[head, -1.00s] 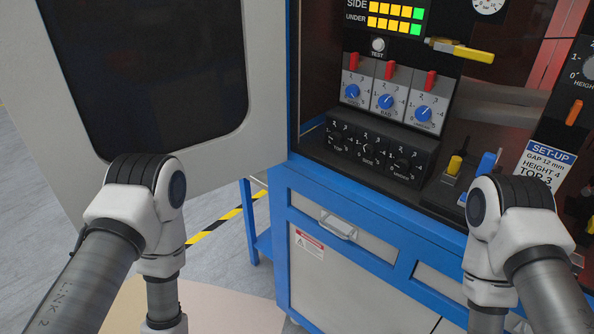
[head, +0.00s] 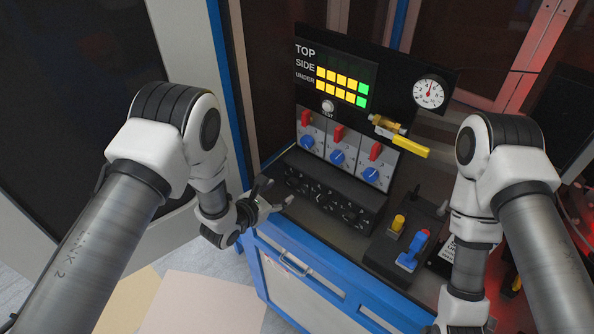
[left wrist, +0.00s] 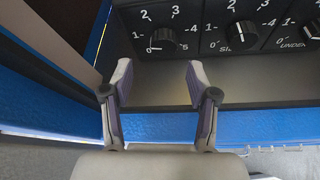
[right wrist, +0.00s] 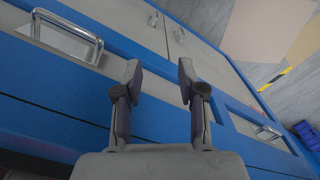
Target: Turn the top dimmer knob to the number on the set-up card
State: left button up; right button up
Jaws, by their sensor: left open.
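The black dimmer panel (head: 335,205) carries a row of three black knobs. My right gripper (right wrist: 160,78) is open and empty before the cabinet front. The set-up card (head: 441,262) is mostly hidden behind my right arm.
Above the knobs are blue dials (head: 337,157) with red switches, and a display (head: 342,85) with lit SIDE and UNDER rows and a dark TOP row. The blue cabinet edge (left wrist: 60,110) lies below.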

aim_at(291, 187)
pick_arm(q)
jog(key=shift+w+d+p, duration=0.5)
jog(key=shift+d+p, duration=0.3)
jog(key=x, duration=0.4)
jog(key=shift+a+f, duration=0.15)
jog(key=shift+f, duration=0.2)
jog(key=shift+s+a+r, duration=0.2)
jog(key=shift+c, duration=0.3)
jog(key=shift+s+a+r, duration=0.1)
jog(key=shift+s+r, duration=0.05)
jog(key=shift+s, duration=0.05)
jog(key=c, duration=0.6)
grip_shut()
pick_arm(e)
jog(key=s+r, duration=0.2)
jog(key=shift+a+r, duration=0.4)
